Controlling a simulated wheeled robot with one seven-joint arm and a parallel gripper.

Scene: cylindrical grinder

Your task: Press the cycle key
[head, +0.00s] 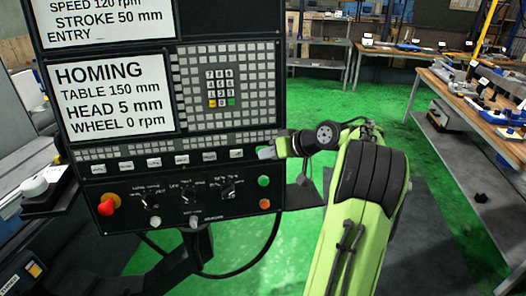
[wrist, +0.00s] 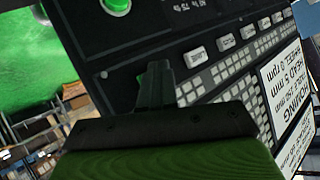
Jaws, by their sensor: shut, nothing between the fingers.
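The control panel (head: 100,182) is dark, with a row of pale labelled keys (head: 181,160) under its screen and grey key block. The labels are too small to read, so I cannot tell which is the cycle key. The row also shows in the wrist view (wrist: 226,41). A round green button (head: 263,181) sits lower right; it also shows in the wrist view (wrist: 117,5). My gripper (head: 264,153) is shut and empty at the panel's right edge, just right of the rightmost labelled key (head: 236,154). Its fingers (wrist: 155,78) point at the panel; contact cannot be told.
The screen (head: 112,95) reads HOMING, table 150 mm, head 5 mm, wheel 0 rpm. A red knob (head: 106,207), rotary switches (head: 188,191) and an orange button (head: 264,204) lie below the keys. A workbench (head: 470,115) with tools stands right. Green floor (head: 310,115) is open between.

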